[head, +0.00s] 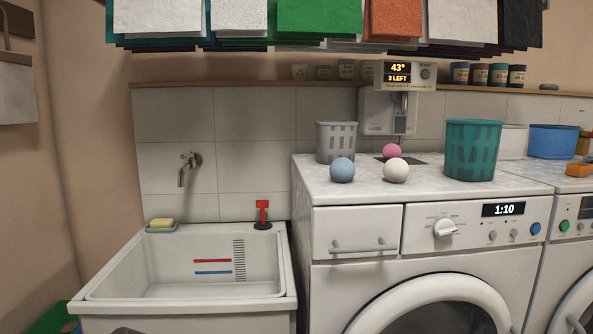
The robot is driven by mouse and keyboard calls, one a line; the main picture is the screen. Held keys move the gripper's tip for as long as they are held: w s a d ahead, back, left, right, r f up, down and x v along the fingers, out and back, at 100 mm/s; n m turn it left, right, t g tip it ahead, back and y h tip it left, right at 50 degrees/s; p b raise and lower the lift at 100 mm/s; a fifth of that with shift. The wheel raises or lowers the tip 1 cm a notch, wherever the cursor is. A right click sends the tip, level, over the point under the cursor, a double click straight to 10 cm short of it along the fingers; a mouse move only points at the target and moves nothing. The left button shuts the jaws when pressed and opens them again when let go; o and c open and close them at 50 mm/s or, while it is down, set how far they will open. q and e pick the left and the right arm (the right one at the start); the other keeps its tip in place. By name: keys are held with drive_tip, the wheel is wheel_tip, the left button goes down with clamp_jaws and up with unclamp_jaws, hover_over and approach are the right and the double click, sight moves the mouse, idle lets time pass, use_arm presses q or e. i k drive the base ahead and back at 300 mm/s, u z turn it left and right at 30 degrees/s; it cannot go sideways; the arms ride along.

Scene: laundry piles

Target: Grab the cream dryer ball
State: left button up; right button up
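The cream dryer ball (396,170) rests on the pale marbled counter (430,186) above the drawer and washer. A light blue ball (342,170) sits to its left, a small gap away. A pink ball (392,151) is just behind it, partly hidden by the cream ball. Neither of my grippers can be made out in the head view.
A grey basket (336,141) stands behind the blue ball, and a teal basket (472,150) stands to the right. A dispenser (396,97) is on the wall behind. Folded cloths (320,18) hang above. A sink (190,275) lies left. The counter front is clear.

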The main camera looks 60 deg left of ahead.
sight(395, 169)
drive_tip(key=u, duration=1.65)
